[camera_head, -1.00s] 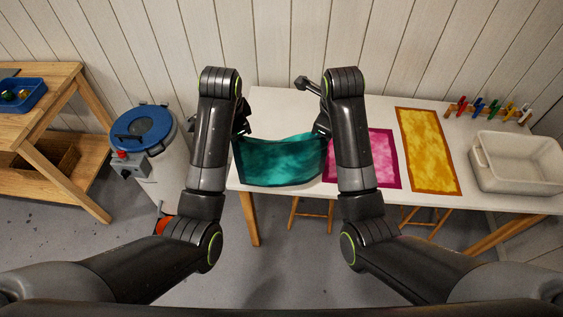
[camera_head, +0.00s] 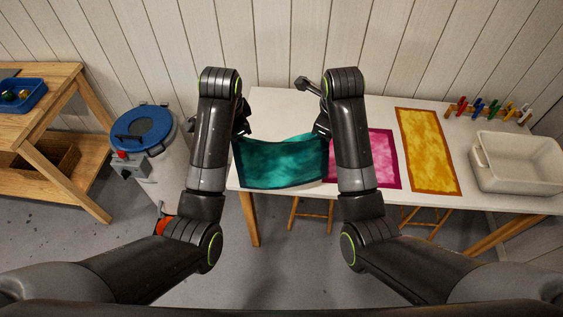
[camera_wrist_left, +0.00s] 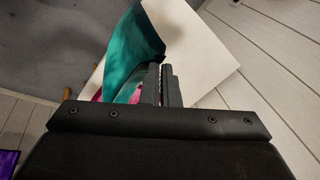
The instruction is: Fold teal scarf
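The teal scarf (camera_head: 283,163) hangs between my two grippers over the left part of the white table, its upper edge sagging in the middle and its lower edge near the table's front. My left gripper (camera_head: 243,130) is at the scarf's upper left corner. In the left wrist view its fingers (camera_wrist_left: 160,82) are close together at the corner of the teal cloth (camera_wrist_left: 130,50), shut on it. My right gripper (camera_head: 322,128) is at the upper right corner; its fingertips are mostly hidden by its arm, but the scarf's corner hangs up from there.
A pink scarf (camera_head: 382,158) and a yellow scarf (camera_head: 428,150) lie flat to the right on the white table (camera_head: 275,105). A pale tub (camera_head: 520,165) and a row of coloured clips (camera_head: 488,110) are at the right. A blue-lidded drum (camera_head: 143,128) stands left of the table.

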